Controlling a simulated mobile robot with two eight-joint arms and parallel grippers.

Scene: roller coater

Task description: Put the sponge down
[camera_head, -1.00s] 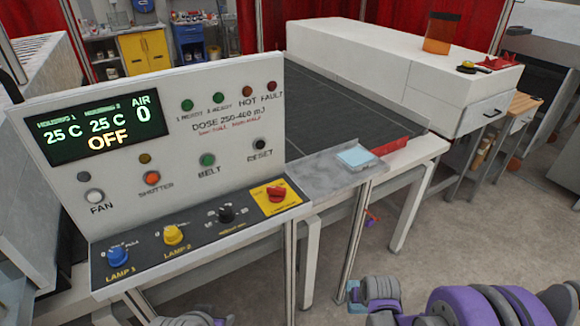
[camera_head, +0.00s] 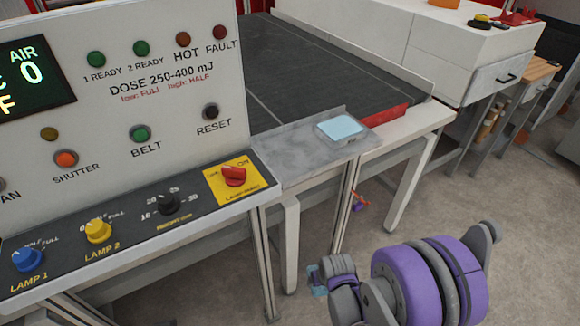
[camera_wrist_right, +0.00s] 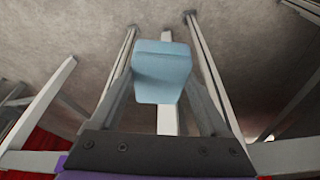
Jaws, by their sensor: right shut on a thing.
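The sponge (camera_wrist_right: 162,72) is a light blue block in the right wrist view, held out in front of the dark gripper body. My right gripper (camera_head: 322,272) is shut on it, low in front of the machine in the head view. There a blue end of the sponge (camera_head: 317,284) shows beside the grey wrist; the rest is hidden. The gripper is below and in front of the grey metal shelf (camera_head: 290,158), apart from it. My left gripper is not in view.
A flat light blue square with a pale rim (camera_head: 340,127) lies on the shelf's right part. The control panel (camera_head: 130,215) with knobs stands to the left. The dark conveyor belt (camera_head: 320,70) runs behind. White frame legs (camera_head: 291,235) stand below the shelf; open floor is at right.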

